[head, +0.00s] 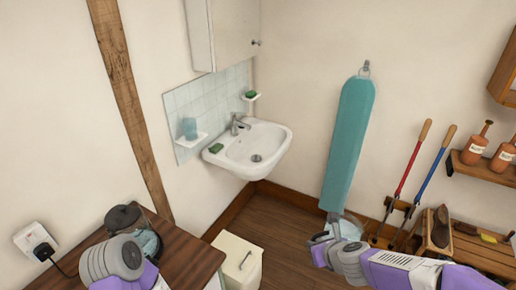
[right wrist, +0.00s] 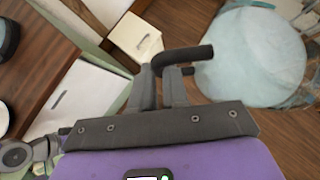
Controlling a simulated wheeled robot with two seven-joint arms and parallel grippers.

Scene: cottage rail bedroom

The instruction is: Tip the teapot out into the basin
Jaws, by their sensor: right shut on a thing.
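The teapot (head: 350,229) looks pale blue and see-through in the head view, partly hidden by my right gripper (head: 322,243). In the right wrist view its round body (right wrist: 252,55) is at the upper right and its dark handle (right wrist: 185,55) runs between my right gripper's fingers (right wrist: 166,85), which are shut on it. It is held in the air over the floor; I cannot tell its tilt. The white basin (head: 262,148) hangs on the wall, up and left of the teapot, well apart. My left arm is at the bottom left; its fingers do not show.
A wooden table (head: 188,260) at the lower left bears a dark-lidded glass kettle (head: 122,217), partly behind my left arm. A white bin (head: 238,262) stands below the basin. An ironing board (head: 347,140) hangs behind the teapot. A tool rack and bench (head: 470,250) stand at the right.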

